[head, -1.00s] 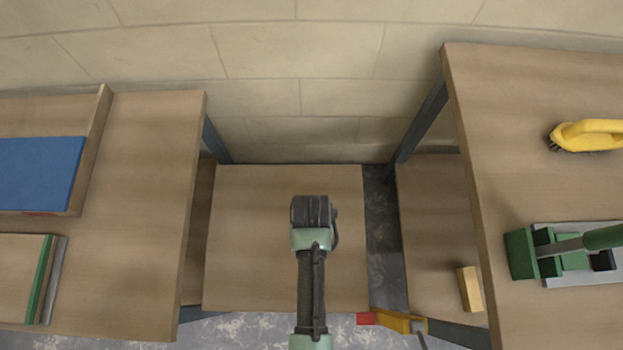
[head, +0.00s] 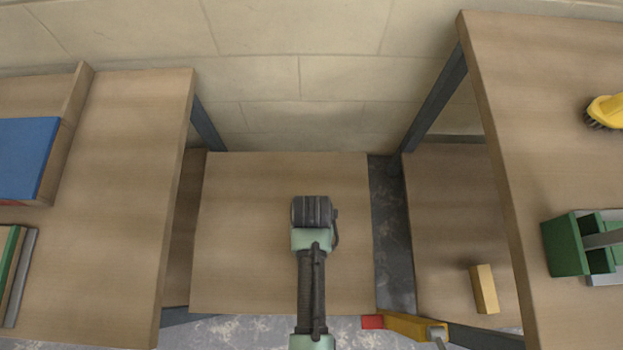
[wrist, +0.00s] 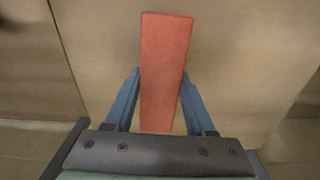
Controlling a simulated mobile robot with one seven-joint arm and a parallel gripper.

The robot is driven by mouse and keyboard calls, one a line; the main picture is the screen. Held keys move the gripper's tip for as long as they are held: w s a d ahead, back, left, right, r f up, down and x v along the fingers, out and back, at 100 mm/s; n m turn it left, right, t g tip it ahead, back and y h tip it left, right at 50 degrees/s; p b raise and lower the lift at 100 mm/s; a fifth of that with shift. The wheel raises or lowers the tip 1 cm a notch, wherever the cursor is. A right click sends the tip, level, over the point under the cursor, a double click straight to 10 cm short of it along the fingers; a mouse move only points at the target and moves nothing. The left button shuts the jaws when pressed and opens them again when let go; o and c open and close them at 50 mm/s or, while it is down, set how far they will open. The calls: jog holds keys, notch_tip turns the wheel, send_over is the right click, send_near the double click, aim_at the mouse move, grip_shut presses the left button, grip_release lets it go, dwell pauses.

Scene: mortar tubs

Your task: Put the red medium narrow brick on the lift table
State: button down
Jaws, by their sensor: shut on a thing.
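The red brick (wrist: 165,72) is held lengthwise between the two blue fingers of my gripper (wrist: 161,88) in the wrist view. The fingers press on its long sides. In the head view my wrist hides the fingers and the brick. A low wooden platform (head: 240,235), which looks like the lift table, lies between two higher tables. My wrist is over its right-middle part in the head view. The height of the brick above the surface below cannot be told.
The left table (head: 120,200) bears a blue board (head: 25,155). The right table (head: 520,120) bears a yellow brush (head: 608,110) and a green tool (head: 565,245). A tan block (head: 484,289) lies on the lower right shelf. A yellow, red-ended part (head: 405,325) is at the front.

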jog(key=shift+w+f, duration=0.1)
jog(key=shift+f, duration=0.5)
jog(key=shift+f+b, duration=0.45)
jog(key=shift+f, duration=0.05)
jog(key=shift+c, duration=0.8)
grip_release()
